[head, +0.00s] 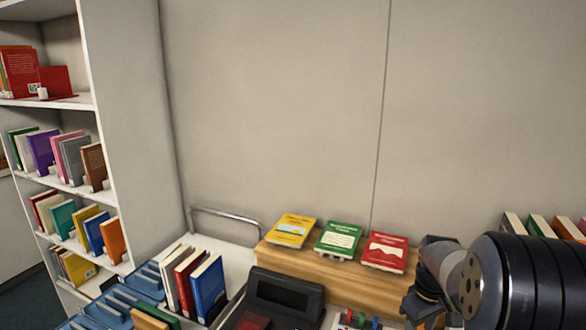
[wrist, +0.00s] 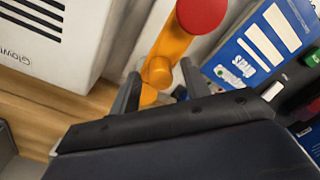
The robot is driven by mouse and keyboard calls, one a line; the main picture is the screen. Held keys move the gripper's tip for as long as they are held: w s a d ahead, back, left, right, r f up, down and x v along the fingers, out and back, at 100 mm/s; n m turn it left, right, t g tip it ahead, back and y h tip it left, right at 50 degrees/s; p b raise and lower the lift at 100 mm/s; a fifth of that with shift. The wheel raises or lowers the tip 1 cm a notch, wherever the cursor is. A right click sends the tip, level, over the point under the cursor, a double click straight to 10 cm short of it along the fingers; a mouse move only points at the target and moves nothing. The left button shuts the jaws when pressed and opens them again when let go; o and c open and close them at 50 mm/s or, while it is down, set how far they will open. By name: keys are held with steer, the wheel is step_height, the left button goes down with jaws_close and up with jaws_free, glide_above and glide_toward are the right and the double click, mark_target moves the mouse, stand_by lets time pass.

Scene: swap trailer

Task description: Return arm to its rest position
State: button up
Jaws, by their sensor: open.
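My arm reaches in from the right edge of the head view, with my gripper (head: 422,300) low beside the wooden ledge, partly cut off by the bottom edge. In the wrist view my gripper (wrist: 158,84) shows two dark fingers spread apart. An orange part with a red round cap (wrist: 202,14) shows beyond and between the fingers; I cannot tell how far off it is. No held object is visible.
Yellow (head: 291,231), green (head: 338,239) and red (head: 384,252) books lie on the ledge (head: 335,282). A bookshelf (head: 125,130) stands left, a book cart (head: 235,262) below. The wall above is clear.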

steer(key=shift+a+r, duration=0.1)
steer(key=shift+a, duration=0.05)
stand_by(0.5)
step_height(320, 180, up, 11)
step_height(320, 180, down, 11)
steer(key=shift+f, duration=0.15)
steer(key=shift+w+a+m+b, duration=0.2)
steer(key=shift+w+a+m, duration=0.1)
steer(key=shift+m, duration=0.65)
steer(key=shift+w+a+m+b, duration=0.2)
steer(key=shift+a+m, duration=0.1)
steer(key=shift+m, duration=0.65)
steer(key=shift+r, duration=0.2)
